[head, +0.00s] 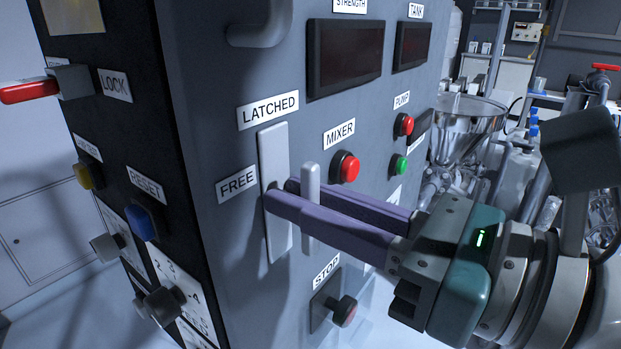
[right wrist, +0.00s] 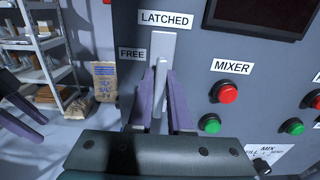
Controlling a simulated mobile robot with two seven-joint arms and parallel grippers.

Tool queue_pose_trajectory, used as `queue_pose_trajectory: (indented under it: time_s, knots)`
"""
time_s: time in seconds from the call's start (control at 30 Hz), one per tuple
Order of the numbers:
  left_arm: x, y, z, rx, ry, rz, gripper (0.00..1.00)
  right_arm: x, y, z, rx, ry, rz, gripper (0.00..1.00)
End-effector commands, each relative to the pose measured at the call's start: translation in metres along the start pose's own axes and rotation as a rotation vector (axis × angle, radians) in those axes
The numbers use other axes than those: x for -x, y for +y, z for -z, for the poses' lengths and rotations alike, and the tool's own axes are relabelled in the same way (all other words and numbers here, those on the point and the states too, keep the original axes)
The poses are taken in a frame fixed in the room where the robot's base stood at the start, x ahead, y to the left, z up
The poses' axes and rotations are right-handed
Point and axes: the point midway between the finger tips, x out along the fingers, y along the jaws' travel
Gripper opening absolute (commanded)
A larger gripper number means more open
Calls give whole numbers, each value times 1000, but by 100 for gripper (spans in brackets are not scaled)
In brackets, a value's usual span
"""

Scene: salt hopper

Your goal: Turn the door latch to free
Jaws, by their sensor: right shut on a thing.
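The door latch is a light grey plate (head: 273,160) with an upright bar handle (head: 311,180) on the grey cabinet front. The label LATCHED (head: 268,111) is above it and FREE (head: 237,184) is to its left. The handle stands upright, in line with LATCHED. My right gripper (head: 282,194) has its purple fingers on either side of the handle and is shut on it; the right wrist view shows the handle (right wrist: 161,80) between the fingers. My left gripper (right wrist: 32,118) shows at the left edge of the right wrist view, fingers apart and empty.
The red MIXER button (head: 346,167) and a green button (head: 399,165) lie right of the latch. A STOP knob (head: 343,311) is below. A curved handle (head: 258,30) juts out above. A steel hopper (head: 468,115) stands at the right. Shelves (right wrist: 45,45) and a sack (right wrist: 105,82) stand beyond the cabinet.

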Motion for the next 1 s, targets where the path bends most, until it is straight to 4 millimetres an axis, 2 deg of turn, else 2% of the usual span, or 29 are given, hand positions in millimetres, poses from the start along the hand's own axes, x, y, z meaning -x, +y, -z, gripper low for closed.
queue_pose_trajectory:
  time_s: [0.63, 1.0]
  knots:
    - [1, 2, 1, 10, 1, -7, 50, 0, 0, 0, -26, 1, 0, 0]
    - [10, 1, 3, 6, 0, -5, 50, 0, -2, -1, -253, 2, 0, 0]
